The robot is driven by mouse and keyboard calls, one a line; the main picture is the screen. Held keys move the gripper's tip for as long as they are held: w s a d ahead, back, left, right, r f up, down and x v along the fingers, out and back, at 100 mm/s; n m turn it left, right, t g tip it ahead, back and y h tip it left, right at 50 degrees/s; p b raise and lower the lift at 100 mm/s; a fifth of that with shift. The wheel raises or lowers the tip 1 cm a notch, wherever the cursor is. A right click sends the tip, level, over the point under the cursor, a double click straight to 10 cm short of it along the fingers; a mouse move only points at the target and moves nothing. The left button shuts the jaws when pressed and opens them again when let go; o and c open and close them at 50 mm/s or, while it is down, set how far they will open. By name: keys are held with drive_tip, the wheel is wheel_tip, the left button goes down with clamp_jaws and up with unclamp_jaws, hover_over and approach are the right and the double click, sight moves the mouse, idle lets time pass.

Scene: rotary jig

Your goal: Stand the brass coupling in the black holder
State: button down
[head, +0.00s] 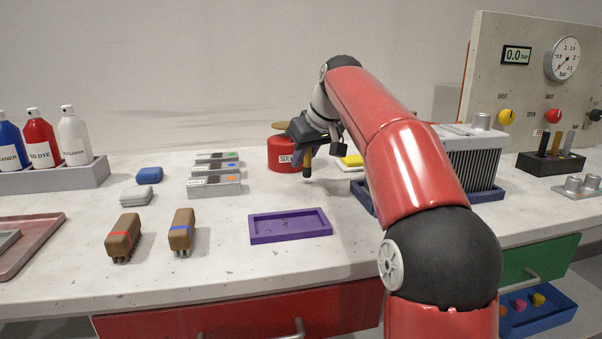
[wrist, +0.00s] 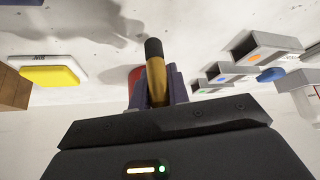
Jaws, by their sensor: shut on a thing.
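My gripper (head: 306,150) is above the middle of the bench, in front of the red tin. In the wrist view my gripper (wrist: 156,88) is shut on a slim brass-coloured cylinder with a black end, which I take as the brass coupling (wrist: 156,72). In the head view the coupling (head: 307,164) hangs about upright, its dark end down and clear of the bench top. A black block, seemingly the black holder (head: 535,165), stands at the far right below the gauge panel. Upright black, brass-coloured and grey pieces show in it.
A purple tray (head: 290,238) lies empty at the front. The red tin (head: 283,152) is behind my gripper. A finned grey unit (head: 466,160) on a blue tray stands between my gripper and the black block. A grey fixture (head: 574,193) with two cylinders sits near the block.

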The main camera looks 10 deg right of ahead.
drive_tip(key=shift+w+f+b, duration=0.1)
drive_tip(key=shift+f+b, duration=0.4)
drive_tip(key=shift+f, duration=0.7)
drive_tip(key=c, duration=1.3)
unclamp_jaws()
drive_tip(key=shift+c, duration=0.2)
